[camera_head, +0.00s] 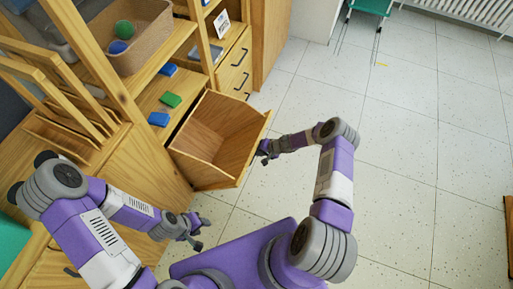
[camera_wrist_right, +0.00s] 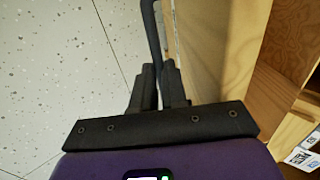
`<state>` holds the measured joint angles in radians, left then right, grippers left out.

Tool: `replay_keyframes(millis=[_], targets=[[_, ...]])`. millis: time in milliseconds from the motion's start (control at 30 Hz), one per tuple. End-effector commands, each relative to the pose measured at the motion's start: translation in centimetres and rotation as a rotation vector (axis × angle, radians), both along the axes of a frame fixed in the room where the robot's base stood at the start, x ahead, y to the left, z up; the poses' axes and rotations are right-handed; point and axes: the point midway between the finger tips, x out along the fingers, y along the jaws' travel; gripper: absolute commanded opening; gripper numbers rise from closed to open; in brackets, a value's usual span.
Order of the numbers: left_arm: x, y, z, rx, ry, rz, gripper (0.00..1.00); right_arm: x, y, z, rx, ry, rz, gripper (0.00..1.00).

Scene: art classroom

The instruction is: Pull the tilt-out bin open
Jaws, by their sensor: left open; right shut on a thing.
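The tilt-out bin (camera_head: 222,135) is a light wooden box in the cabinet's lower part. It is tilted outward, with its empty inside visible from above. My right gripper (camera_head: 263,150) is at the outer face of the bin's front panel. In the right wrist view my right gripper (camera_wrist_right: 158,88) is shut on the dark bar handle (camera_wrist_right: 150,35), beside the wooden front panel (camera_wrist_right: 208,50). The handle is mostly hidden in the head view. My left gripper (camera_head: 197,232) is open and empty, low in front of the cabinet, apart from the bin.
Drawers (camera_head: 236,68) stand behind the bin. A green stool (camera_head: 371,7) is at the back.

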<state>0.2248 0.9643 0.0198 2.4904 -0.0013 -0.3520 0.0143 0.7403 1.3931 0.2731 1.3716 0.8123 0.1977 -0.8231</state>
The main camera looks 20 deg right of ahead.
Motion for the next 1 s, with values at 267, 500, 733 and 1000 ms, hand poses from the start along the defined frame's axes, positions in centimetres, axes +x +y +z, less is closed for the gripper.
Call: replay_keyframes(millis=[267, 500, 733, 1000], targets=[[-0.02, 0.0, 0.04, 0.0, 0.0, 0.0, 0.43, -0.08, 0.38, 0.0, 0.008, -0.004, 0.006, 0.0], [-0.02, 0.0, 0.04, 0.0, 0.0, 0.0, 0.43, -0.1, 0.41, -0.01, 0.008, -0.003, 0.005, 0.15], [-0.02, 0.0, 0.04, 0.0, 0.0, 0.0, 0.43, -0.13, 0.32, -0.03, 0.006, -0.002, 0.005, 0.38], [-0.02, 0.0, 0.49, 0.0, 0.0, 0.0, 0.43, -0.41, -0.25, 0.68, 0.005, -0.002, 0.001, 0.38]])
